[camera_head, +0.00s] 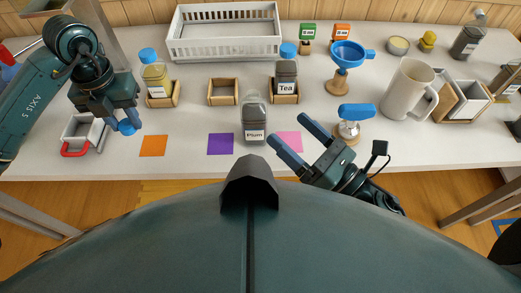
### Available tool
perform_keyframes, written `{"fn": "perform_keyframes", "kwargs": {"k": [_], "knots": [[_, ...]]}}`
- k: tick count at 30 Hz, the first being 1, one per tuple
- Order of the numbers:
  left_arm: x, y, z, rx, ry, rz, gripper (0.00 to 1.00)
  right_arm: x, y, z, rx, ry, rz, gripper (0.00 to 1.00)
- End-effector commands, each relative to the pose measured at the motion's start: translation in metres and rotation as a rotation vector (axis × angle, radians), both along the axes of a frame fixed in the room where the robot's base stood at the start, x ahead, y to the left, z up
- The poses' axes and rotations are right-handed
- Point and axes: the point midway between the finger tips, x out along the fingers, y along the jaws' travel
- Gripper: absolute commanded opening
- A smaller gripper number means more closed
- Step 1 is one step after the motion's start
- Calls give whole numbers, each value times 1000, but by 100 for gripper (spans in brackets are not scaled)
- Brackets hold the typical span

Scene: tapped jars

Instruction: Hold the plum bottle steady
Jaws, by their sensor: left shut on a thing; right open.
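The plum bottle (254,117) is a clear-grey bottle with a white "Plum" label. It stands upright on the table, between the purple and pink squares, with no blue cap visible on its top. My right gripper (287,129) is open, its two blue fingers pointing toward the bottle from the right. The fingertips look just short of the bottle, and nothing is between them but the pink square below. My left gripper (126,123) is at the left, shut on a small blue thing that looks like a cap; the fingers are also blue, so its outline is unclear.
An orange square (153,146), a purple square (220,144) and a pink square (288,141) lie along the front. Behind stand an empty wooden holder (223,101), a Tea jar (286,76) and a yellow bottle (155,77). A blue-topped silver item (356,112) and a white pitcher (405,90) stand right.

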Motion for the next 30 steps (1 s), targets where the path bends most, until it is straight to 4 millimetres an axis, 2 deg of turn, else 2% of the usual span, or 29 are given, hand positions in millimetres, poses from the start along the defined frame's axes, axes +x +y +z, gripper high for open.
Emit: {"fn": "perform_keyframes", "kwargs": {"k": [1, 3, 6, 9, 14, 30], "knots": [[0, 0, 0, 0, 0, 0, 13, 1, -2, -19, -99, -22, -17, 87], [0, 0, 0, 0, 0, 0, 13, 2, -4, -40, -218, -56, -31, 87], [0, 0, 0, 0, 0, 0, 13, 2, -7, -61, -338, -88, -39, 87], [0, 0, 0, 0, 0, 0, 13, 2, -8, -73, -404, -107, -40, 87], [0, 0, 0, 0, 0, 0, 13, 10, -1, -77, -428, -115, -41, 87], [0, 0, 0, 0, 0, 0, 13, 76, 65, -76, -424, -113, -41, 87]]}}
